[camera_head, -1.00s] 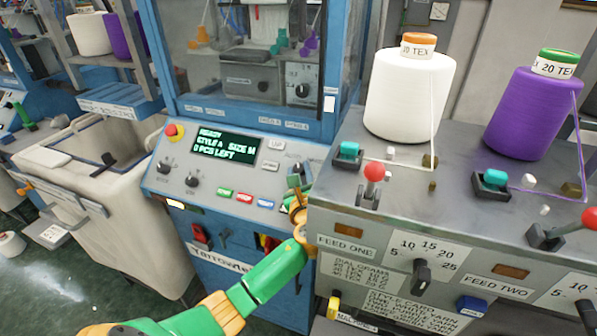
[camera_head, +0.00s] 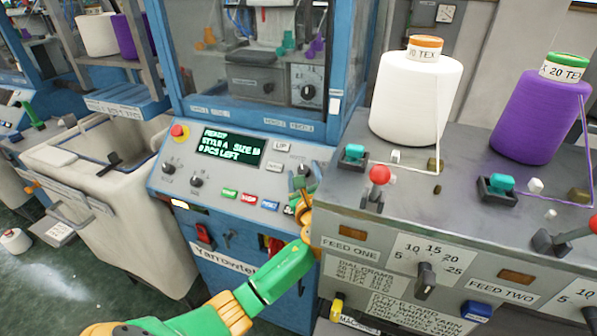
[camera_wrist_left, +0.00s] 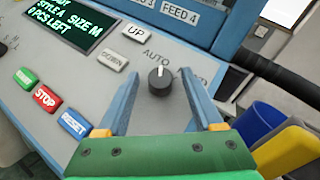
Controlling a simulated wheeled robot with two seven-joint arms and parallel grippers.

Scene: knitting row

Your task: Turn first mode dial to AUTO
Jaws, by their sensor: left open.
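The first mode dial (camera_wrist_left: 159,82) is a small dark round knob on the grey sloped panel, seen in the left wrist view. A pale mark on it points roughly up the picture. The word AUTO stands just above it; a second label to the right is partly covered by a finger. My left gripper (camera_wrist_left: 157,76) is open, its two blue fingers on either side of the dial; I cannot tell whether they touch it. In the head view the left gripper (camera_head: 302,178) is at the panel's right end and hides the dial. My right gripper is not in view.
The panel has a lit display (camera_head: 229,147), a red stop knob (camera_head: 179,131) and several coloured buttons. The grey feed cabinet (camera_head: 470,215) with white (camera_head: 411,100) and purple (camera_head: 540,118) cones stands close on the right of my left arm. A pale bin (camera_head: 125,205) stands left.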

